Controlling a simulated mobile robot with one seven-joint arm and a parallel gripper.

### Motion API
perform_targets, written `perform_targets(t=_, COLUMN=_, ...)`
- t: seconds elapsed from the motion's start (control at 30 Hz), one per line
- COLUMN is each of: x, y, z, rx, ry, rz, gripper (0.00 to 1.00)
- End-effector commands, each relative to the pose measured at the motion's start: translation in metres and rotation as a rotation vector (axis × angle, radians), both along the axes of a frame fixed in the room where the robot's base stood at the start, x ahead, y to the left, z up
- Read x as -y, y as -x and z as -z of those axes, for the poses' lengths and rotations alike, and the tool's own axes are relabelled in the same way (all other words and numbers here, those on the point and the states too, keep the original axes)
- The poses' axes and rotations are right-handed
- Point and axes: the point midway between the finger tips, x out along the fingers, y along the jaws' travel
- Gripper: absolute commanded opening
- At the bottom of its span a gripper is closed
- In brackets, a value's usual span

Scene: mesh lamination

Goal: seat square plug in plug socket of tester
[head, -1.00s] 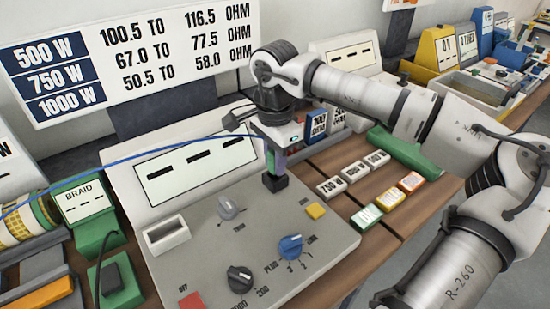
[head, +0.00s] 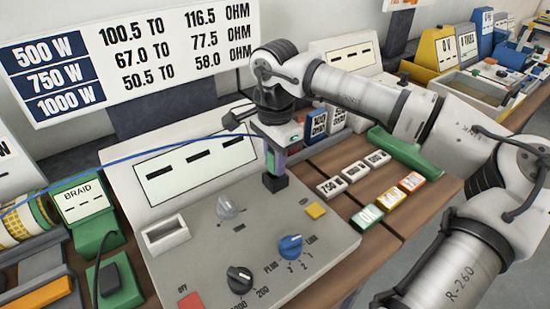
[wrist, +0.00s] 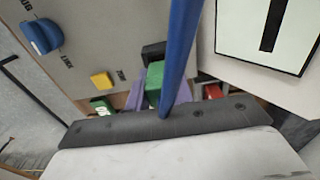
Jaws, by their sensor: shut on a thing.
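The tester (head: 215,275) is a grey sloped panel with knobs and a white display. My gripper (head: 274,163) is over its upper right part, its purple fingers shut on a green plug body (head: 270,160). In the wrist view the green plug (wrist: 154,84) sits between the purple fingers (wrist: 134,98), and a blue cable (wrist: 180,50) crosses in front of it. A black square block (head: 275,183) is directly below the plug, at the panel; it also shows in the wrist view (wrist: 152,50). I cannot tell whether it is the socket, or how deep the plug is.
A white rectangular frame (head: 166,235) is on the panel's left. A blue knob (head: 290,246), black knob (head: 239,280), grey knob (head: 229,207) and yellow button (head: 316,211) stand on it. Small labelled blocks (head: 366,216) lie right of the tester. A green braid holder (head: 92,215) stands left.

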Motion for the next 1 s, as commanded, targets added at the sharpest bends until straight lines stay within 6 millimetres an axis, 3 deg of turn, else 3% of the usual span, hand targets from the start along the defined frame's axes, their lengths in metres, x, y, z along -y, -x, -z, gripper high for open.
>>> perform_targets(t=0.77, x=0.0, y=0.0, z=0.017, rx=0.0, ry=0.0, rz=0.0, gripper=0.0)
perform_targets(t=0.8, x=0.0, y=0.0, z=0.017, rx=0.0, ry=0.0, rz=0.0, gripper=0.24)
perform_targets(t=1.0, x=0.0, y=0.0, z=0.017, rx=0.0, ry=0.0, rz=0.0, gripper=0.48)
